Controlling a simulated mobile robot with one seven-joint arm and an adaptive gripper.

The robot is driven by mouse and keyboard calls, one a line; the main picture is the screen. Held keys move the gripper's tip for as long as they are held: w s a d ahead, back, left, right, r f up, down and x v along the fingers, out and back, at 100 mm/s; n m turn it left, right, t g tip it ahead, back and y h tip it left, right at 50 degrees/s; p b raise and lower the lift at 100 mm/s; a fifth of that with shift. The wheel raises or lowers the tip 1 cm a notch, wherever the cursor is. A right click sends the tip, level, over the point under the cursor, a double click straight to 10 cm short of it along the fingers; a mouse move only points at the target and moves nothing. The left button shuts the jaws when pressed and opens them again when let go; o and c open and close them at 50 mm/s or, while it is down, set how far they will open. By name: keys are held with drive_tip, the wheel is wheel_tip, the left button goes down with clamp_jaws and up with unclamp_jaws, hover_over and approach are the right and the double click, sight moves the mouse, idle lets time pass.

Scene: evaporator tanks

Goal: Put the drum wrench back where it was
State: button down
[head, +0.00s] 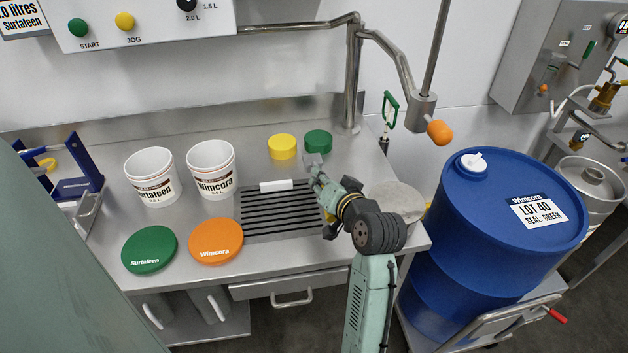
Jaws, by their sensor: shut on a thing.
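My gripper (318,176) is over the back right of the steel bench, near the right end of the slotted drain grate. It is shut on a small grey metal piece (312,160), which I take to be the drum wrench. Its shape is mostly hidden by the fingers and the steep view. The grey piece shows just in front of the green cap (318,141); I cannot tell whether it touches the bench. The blue drum (480,260), labelled Wimcora LOT 40, stands right of the bench with a white plug (473,161) on top.
A yellow cap (282,147) sits left of the green one. Two white pails (150,178) (211,170) and green (149,249) and orange (216,241) lids are on the left. A white block (279,186) lies on the grate (275,225). A steel pipe (349,80) rises behind; an orange-tipped lever (440,132) hangs right.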

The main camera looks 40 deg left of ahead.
drive_tip(key=shift+w+a+f+b, duration=0.1)
drive_tip(key=shift+w+f+b, duration=0.2)
drive_tip(key=shift+f+b, duration=0.55)
drive_tip(key=shift+w+d+f+b, duration=0.1)
drive_tip(key=shift+w+f+b, duration=0.3)
drive_tip(key=shift+f, duration=0.9)
drive_tip(key=shift+w+a+f+b, duration=0.1)
drive_tip(key=shift+w+f+b, duration=0.15)
drive_tip(key=shift+f+b, duration=0.6)
drive_tip(key=shift+f, duration=0.75)
drive_tip(key=c, duration=1.4)
unclamp_jaws()
drive_tip(key=shift+f, duration=0.1)
